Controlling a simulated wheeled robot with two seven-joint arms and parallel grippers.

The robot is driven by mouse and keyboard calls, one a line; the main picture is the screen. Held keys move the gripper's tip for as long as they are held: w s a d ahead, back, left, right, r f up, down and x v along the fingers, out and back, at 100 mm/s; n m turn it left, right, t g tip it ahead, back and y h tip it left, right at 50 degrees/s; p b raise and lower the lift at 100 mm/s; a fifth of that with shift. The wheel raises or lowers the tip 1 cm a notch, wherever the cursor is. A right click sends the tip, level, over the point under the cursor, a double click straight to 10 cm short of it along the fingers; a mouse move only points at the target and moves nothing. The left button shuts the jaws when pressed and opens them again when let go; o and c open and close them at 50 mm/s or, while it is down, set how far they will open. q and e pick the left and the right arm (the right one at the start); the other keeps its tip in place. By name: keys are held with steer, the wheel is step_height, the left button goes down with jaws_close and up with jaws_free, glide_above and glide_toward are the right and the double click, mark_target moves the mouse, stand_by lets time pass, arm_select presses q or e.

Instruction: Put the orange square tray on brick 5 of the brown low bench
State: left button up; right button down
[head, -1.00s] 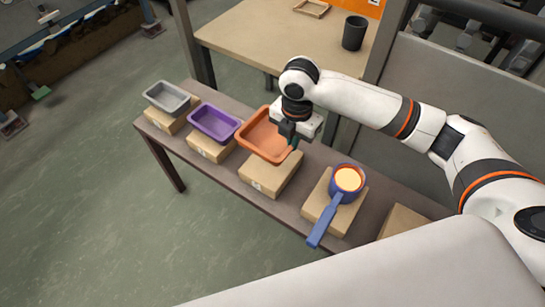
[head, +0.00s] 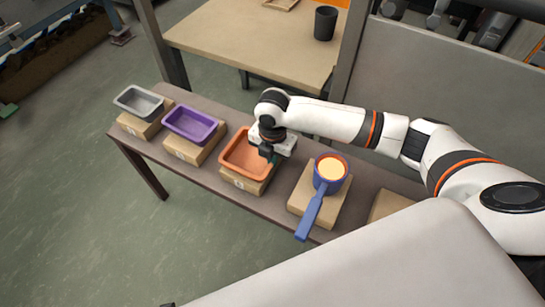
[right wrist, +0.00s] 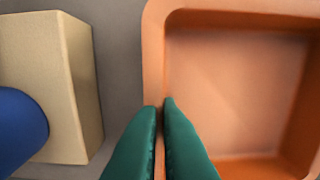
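The orange square tray (head: 232,163) is at the third brick from the left on the brown low bench (head: 222,183). It looks level, on or just above that brick (head: 240,183). The right wrist view shows the rim of the tray (right wrist: 235,15) pinched between the fingertips (right wrist: 160,110). The rightmost brick (head: 385,206) has a bare visible top, and is partly hidden by my white body part. No brick numbers are readable. My left gripper is not visible.
On the bench, a grey tray (head: 138,100) and a purple tray (head: 192,122) stand on bricks to the left. A blue pan (head: 325,185) with pale contents stands on the brick to the right, its handle pointing forward. A table (head: 250,45) with a dark cup (head: 325,23) stands behind.

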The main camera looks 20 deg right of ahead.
steer(key=c, duration=2.1)
jaws_free()
steer(key=shift+f, duration=0.15)
steer(key=o, duration=0.5)
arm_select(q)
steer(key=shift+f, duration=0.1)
